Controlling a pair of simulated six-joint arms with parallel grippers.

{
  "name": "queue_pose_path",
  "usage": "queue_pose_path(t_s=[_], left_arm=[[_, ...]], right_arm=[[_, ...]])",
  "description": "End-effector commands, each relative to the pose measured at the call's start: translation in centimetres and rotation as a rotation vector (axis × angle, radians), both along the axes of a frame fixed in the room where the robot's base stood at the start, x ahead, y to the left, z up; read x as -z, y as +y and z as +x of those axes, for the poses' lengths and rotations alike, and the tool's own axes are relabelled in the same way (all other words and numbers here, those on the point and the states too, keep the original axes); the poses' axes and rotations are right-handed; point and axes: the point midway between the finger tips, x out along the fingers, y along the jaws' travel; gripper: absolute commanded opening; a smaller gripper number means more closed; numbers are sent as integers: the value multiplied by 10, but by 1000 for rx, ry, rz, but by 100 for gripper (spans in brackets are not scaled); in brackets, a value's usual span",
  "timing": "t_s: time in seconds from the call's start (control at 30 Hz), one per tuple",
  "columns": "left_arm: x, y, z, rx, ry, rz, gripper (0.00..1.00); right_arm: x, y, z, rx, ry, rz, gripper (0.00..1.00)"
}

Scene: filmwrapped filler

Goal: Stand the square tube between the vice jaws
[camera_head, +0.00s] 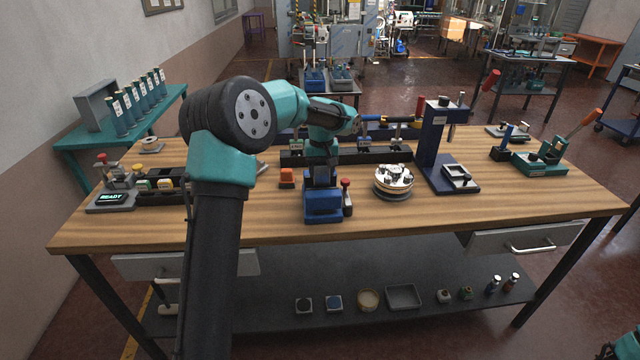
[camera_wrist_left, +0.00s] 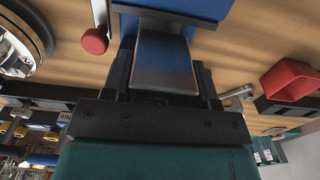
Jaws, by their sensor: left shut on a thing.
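The blue vice (camera_head: 323,207) stands near the front middle of the bench, with a red-knobbed handle (camera_head: 346,184) at its right. My left gripper (camera_head: 321,176) points down over the vice. In the left wrist view the left gripper (camera_wrist_left: 165,75) is shut on the square tube (camera_wrist_left: 163,62), a grey metal piece with flat faces. The blue vice body (camera_wrist_left: 185,8) shows just beyond the tube, and its red knob (camera_wrist_left: 94,41) is beside it. In the head view the tube is hidden by the gripper. Whether the tube is between the jaws I cannot tell.
A round metal fixture (camera_head: 394,180) and a tall blue press (camera_head: 436,150) stand to the right. A dark rack (camera_head: 375,155) runs behind. The bench front right is clear.

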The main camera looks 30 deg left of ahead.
Motion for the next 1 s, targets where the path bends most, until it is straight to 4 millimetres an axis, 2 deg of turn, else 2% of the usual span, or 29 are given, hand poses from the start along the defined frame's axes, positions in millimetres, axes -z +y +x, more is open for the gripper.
queue_pose_path(t_s=[0.23, 0.5, 0.6, 1.0], left_arm=[[3, 0, 0, 1, 0, 0, 18], [40, -6, 4, 11, 2, 1, 18], [48, -7, 5, 12, -1, 1, 18], [51, -8, 5, 12, -1, 1, 18]], right_arm=[[0, 0, 0, 0, 0, 0, 43], [0, 0, 0, 0, 0, 0, 43], [0, 0, 0, 0, 0, 0, 43], [0, 0, 0, 0, 0, 0, 43]])
